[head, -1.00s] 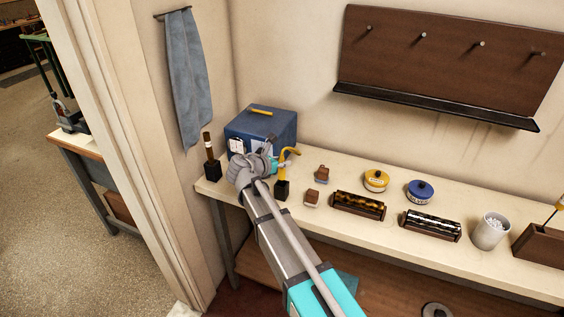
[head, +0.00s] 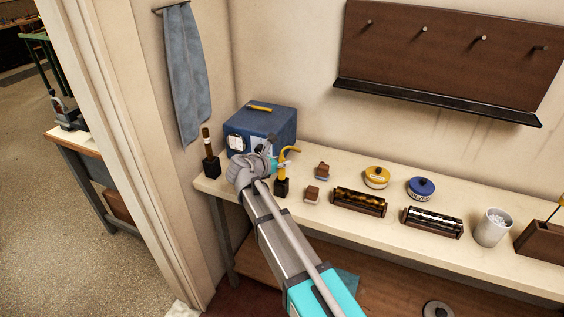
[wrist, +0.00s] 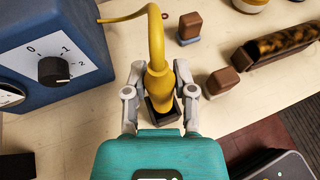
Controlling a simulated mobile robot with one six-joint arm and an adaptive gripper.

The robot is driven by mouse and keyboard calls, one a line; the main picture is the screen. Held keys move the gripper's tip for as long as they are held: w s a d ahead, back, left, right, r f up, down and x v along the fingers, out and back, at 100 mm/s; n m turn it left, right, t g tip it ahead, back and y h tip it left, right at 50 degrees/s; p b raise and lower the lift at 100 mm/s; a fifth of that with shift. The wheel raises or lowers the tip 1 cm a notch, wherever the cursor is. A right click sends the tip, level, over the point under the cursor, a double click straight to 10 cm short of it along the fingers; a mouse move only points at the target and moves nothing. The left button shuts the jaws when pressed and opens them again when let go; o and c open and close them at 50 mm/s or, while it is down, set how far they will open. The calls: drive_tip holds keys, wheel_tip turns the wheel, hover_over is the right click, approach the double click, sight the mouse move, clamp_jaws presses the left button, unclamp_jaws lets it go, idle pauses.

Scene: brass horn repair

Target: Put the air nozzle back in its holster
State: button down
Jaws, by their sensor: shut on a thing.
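The yellow air nozzle (wrist: 157,78) stands roughly upright in the wrist view, with its bent tube curving up and to the left. Its lower end is at the mouth of a small black holster (wrist: 158,113) and appears to be inside it. My gripper (wrist: 160,92) is shut on the nozzle's body, one finger on each side. In the head view the nozzle (head: 284,158) shows above the black holster (head: 282,188), with my gripper (head: 274,166) at its left side. How deep the nozzle sits is hard to tell.
A blue box with a dial (head: 262,128) stands close behind and left. A dark holder with a brown handle (head: 210,162) is at the bench's left end. Small brown blocks (head: 312,194), tins and brush rollers (head: 358,202) lie to the right.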

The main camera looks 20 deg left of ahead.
sight(279, 172)
drive_tip(key=shift+f+b, duration=2.1)
drive_tip(key=shift+f, duration=0.1)
drive_tip(key=shift+c, duration=1.8)
unclamp_jaws()
drive_tip(key=shift+r, duration=0.15)
wheel_tip(279, 172, up, 12)
drive_tip(key=p, duration=1.1)
drive_tip(key=shift+f+p, duration=0.25)
drive_tip(key=shift+p, duration=0.15)
